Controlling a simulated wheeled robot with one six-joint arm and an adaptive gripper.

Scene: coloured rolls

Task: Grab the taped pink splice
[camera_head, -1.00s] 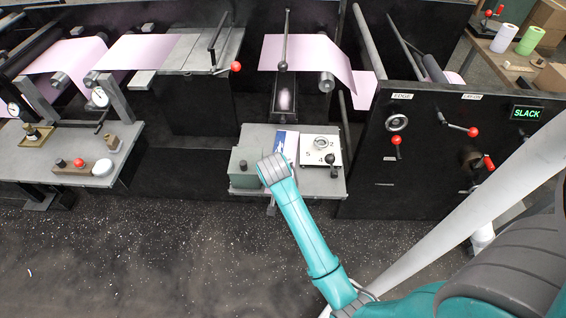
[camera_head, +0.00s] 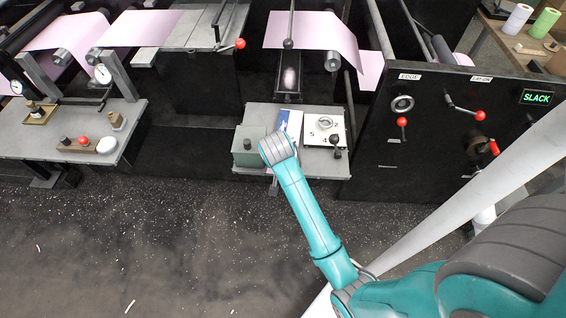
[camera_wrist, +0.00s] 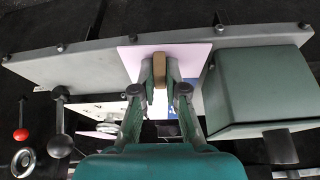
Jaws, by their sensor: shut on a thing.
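In the wrist view my gripper (camera_wrist: 160,77) is shut on the taped pink splice. The splice is a flat pale pink piece (camera_wrist: 192,62) with a tan tape strip (camera_wrist: 160,69) upright between the fingertips. Pink shows on both sides of the fingers. It lies over the grey shelf surface in the picture; I cannot tell whether it touches it. In the head view my teal arm reaches to the small grey shelf (camera_head: 318,164), and its rounded wrist hides the fingers and the splice.
A green box (camera_head: 247,151) stands left of my wrist on the shelf. A blue-and-white card (camera_head: 289,123) and a numbered dial plate (camera_head: 324,130) are beside it. Pink web (camera_head: 312,33) runs over rollers behind. A black panel (camera_head: 420,140) with red-knobbed levers stands right. The floor in front is open.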

